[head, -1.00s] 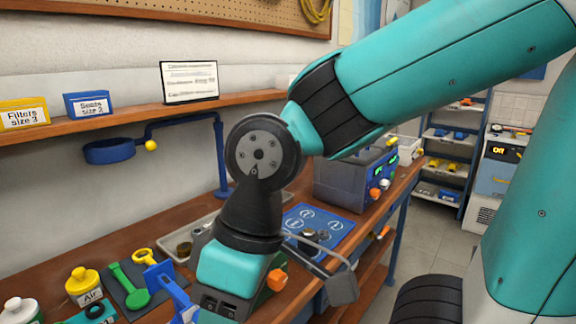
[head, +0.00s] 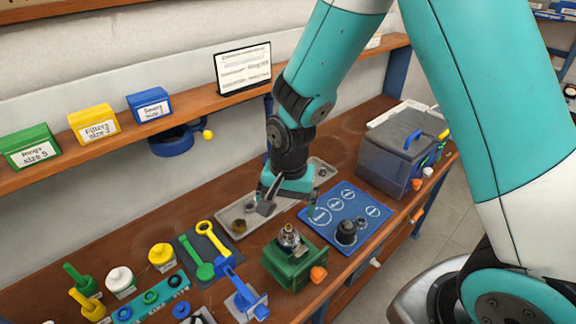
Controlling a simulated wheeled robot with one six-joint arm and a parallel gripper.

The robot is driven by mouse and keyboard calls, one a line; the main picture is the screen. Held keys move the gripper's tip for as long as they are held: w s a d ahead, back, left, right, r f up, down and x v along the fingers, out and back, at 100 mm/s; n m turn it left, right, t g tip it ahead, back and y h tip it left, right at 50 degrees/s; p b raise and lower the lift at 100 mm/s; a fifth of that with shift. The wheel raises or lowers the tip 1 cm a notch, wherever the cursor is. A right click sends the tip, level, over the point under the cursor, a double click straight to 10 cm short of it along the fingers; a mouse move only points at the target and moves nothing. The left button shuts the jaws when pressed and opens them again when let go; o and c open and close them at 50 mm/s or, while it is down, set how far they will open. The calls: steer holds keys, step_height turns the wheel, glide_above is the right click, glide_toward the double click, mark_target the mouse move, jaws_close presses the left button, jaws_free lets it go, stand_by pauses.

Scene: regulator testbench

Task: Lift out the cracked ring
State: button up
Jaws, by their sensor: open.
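I cannot make out a cracked ring in the head view. A metallic regulator body (head: 289,238) stands upright in the green vise (head: 292,268), which has an orange knob (head: 319,274); any ring inside it is too small to tell. My gripper (head: 287,210) points down, open, over the bench behind the vise, beside the metal tray. Nothing shows between its fingers. A small brass-coloured part (head: 239,226) lies in the metal tray (head: 227,217). A dark round part (head: 346,232) stands on the blue mat (head: 325,212) with printed circles.
Green and yellow tools (head: 203,240) lie on a dark pad left of the vise. A blue stand (head: 243,296) is at its front left. Bottles and a teal ring strip (head: 152,298) are farther left. A grey lidded box (head: 392,148) stands at the right. A shelf with bins runs behind.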

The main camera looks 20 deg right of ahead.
mark_target(288, 226)
steer(key=shift+w+d+m+p, duration=0.25)
steer(key=shift+m+p, duration=0.1)
steer(key=shift+m, duration=0.05)
steer(key=shift+w+d+f, duration=0.1)
steer(key=shift+d+f, duration=0.05)
steer(key=shift+f, duration=0.3)
step_height(288, 226, down, 10)
steer(key=b, duration=0.8)
steer(key=shift+r, duration=0.1)
steer(key=c, duration=1.3)
steer(key=shift+c, duration=0.2)
steer(key=o, duration=1.3)
steer(key=shift+o, duration=0.2)
